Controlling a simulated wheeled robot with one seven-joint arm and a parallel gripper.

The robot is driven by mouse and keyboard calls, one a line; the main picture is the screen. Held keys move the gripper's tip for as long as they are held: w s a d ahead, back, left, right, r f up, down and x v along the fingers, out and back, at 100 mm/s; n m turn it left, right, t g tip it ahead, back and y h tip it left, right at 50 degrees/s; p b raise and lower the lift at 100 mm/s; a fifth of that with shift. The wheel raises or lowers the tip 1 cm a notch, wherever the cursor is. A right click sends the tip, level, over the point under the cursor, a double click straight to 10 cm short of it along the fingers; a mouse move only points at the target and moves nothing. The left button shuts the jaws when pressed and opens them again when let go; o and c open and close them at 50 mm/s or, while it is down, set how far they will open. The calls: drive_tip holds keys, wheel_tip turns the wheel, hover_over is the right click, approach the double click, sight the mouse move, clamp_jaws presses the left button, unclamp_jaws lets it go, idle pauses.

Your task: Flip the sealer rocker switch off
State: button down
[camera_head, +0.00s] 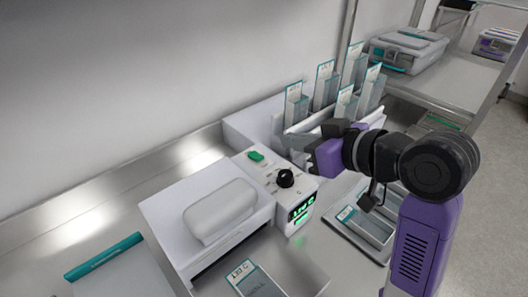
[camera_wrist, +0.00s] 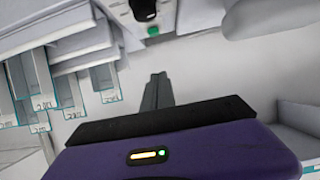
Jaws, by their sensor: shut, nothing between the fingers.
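The sealer (camera_head: 222,213) is a white machine with a rounded lid bar and a control panel at its right side. Its green rocker switch (camera_head: 256,156) sits at the back of the panel, behind a black knob (camera_head: 286,177). A lit green display (camera_head: 301,209) is on the panel's front. The switch also shows in the wrist view (camera_wrist: 153,31), just below the knob. My gripper (camera_wrist: 158,77) is shut and empty, its fingertips pointing toward the switch with a gap visible between. In the head view my gripper (camera_head: 309,150) is right of the switch. I cannot tell which way the rocker is tilted.
A rack of upright labelled pouches (camera_head: 325,85) stands behind my gripper. A tray with a pouch (camera_head: 370,228) lies to the right. A grey case (camera_head: 408,50) sits on the far shelf. Another pouch (camera_head: 253,280) lies in front of the sealer.

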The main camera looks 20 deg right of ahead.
drive_tip(key=shift+s+f, duration=0.15)
drive_tip(key=shift+f, duration=0.15)
hover_over(256, 156)
drive_tip(key=s, duration=0.2)
drive_tip(key=f, duration=0.4)
drive_tip(key=shift+d+f+p, duration=0.15)
drive_tip(key=shift+d+p, duration=0.2)
drive_tip(key=shift+d, duration=0.05)
drive_tip(key=shift+s+d+f, duration=0.1)
drive_tip(key=shift+s+f, duration=0.15)
drive_tip(key=shift+f, duration=0.4)
drive_tip(key=shift+s+d+f, duration=0.1)
drive_tip(key=shift+s+f, duration=0.15)
drive_tip(key=shift+f, duration=0.35)
drive_tip(key=shift+s+f, duration=0.1)
drive_tip(key=shift+f, duration=0.55)
